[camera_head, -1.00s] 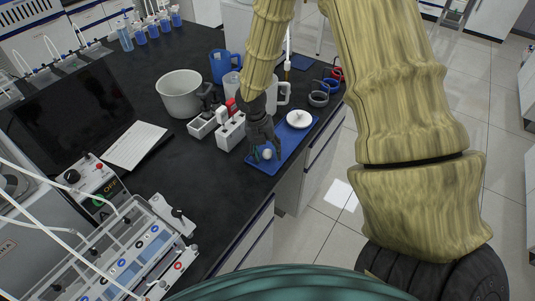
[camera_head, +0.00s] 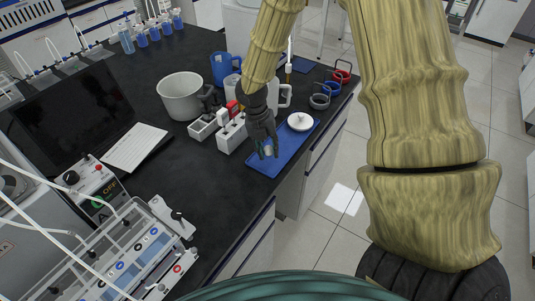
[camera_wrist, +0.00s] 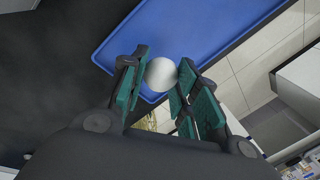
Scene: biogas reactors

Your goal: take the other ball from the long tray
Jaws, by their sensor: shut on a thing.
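A pale, whitish ball (camera_wrist: 161,74) sits between the green-padded fingers of my gripper (camera_wrist: 160,88) in the wrist view. My gripper (camera_head: 267,152) is shut on it over the near end of the long blue tray (camera_head: 262,167). In the head view the ball (camera_head: 267,150) is mostly hidden by the fingers. In the wrist view the blue tray (camera_wrist: 205,30) lies behind and below the ball. I cannot tell whether the ball touches the tray. A white round dish with a small knob (camera_head: 300,122) rests at the tray's far end.
White racks (camera_head: 231,137) stand just left of the tray. The table edge runs close along the tray's right side.

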